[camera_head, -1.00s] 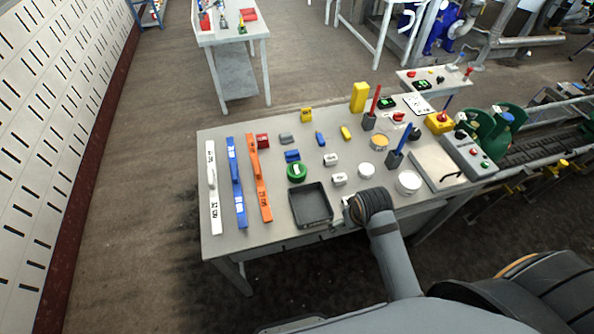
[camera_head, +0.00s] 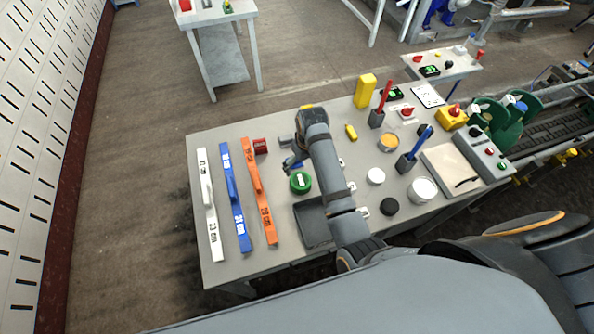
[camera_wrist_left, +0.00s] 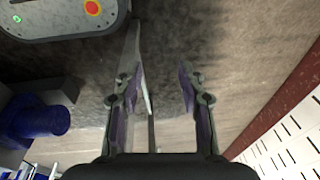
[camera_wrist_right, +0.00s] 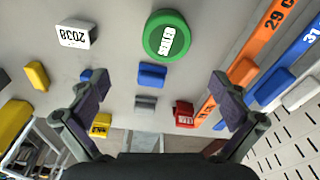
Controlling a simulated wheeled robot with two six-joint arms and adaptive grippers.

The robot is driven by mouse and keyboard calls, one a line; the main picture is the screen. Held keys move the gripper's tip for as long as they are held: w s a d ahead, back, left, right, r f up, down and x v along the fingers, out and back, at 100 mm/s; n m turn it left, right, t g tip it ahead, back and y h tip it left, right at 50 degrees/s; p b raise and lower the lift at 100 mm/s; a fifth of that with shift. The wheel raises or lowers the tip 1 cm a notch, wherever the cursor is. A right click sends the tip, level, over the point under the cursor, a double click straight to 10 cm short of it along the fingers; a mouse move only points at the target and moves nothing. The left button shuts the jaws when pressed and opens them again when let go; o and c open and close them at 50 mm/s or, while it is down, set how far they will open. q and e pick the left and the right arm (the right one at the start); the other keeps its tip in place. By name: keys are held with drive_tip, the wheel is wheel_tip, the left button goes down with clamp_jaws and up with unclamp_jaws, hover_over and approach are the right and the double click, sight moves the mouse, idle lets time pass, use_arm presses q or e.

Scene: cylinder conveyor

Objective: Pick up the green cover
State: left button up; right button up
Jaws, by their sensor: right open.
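The green cover (camera_head: 300,183) is a round lid with a white label, lying on the table just above the dark tray in the head view. It also shows near the top centre of the right wrist view (camera_wrist_right: 167,36). My right gripper (camera_head: 292,163) is over the table just beyond the green cover, partly hidden by its own arm. In the right wrist view my right gripper (camera_wrist_right: 155,88) is open with nothing between its fingers, and the cover is ahead of the fingertips. My left gripper (camera_wrist_left: 156,82) is open and empty, away from the table; the head view does not show it.
A dark tray (camera_head: 313,226) is partly under my right arm. A blue block (camera_wrist_right: 152,75), a grey block (camera_wrist_right: 145,103) and a red block (camera_wrist_right: 184,114) lie near the cover. White, blue and orange (camera_head: 259,192) bars lie at the left. Pen holders and cans stand at the right.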

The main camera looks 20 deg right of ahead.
sight(301, 180)
drive_tip(key=f, duration=0.1)
drive_tip(key=s+f, duration=0.1)
drive_tip(key=f, duration=0.1)
drive_tip(key=shift+s+a, duration=0.1)
drive_tip(key=shift+w+f+p, duration=0.15)
drive_tip(key=shift+w+f, duration=0.1)
drive_tip(key=shift+f, duration=0.25)
drive_tip(key=shift+w+f+p, duration=0.15)
drive_tip(key=shift+w+f, duration=0.05)
drive_tip(key=shift+f, duration=0.25)
drive_tip(key=shift+a+f+p, duration=0.15)
drive_tip(key=shift+f+p, duration=0.1)
drive_tip(key=shift+f, duration=0.25)
drive_tip(key=shift+a+f+p, duration=0.15)
drive_tip(key=shift+f+p, duration=0.1)
drive_tip(key=shift+f, duration=0.25)
wheel_tip(301, 180, down, 3)
drive_tip(key=shift+a+f, duration=0.1)
drive_tip(key=shift+a, duration=0.05)
drive_tip(key=shift+w, duration=0.1)
drive_tip(key=c, duration=1)
use_arm(q)
drive_tip(key=shift+g, duration=0.3)
drive_tip(key=s, duration=0.2)
drive_tip(key=s+r, duration=0.1)
drive_tip(key=s, duration=0.1)
drive_tip(key=shift+s+a+r, duration=0.1)
drive_tip(key=shift+s+r, duration=0.1)
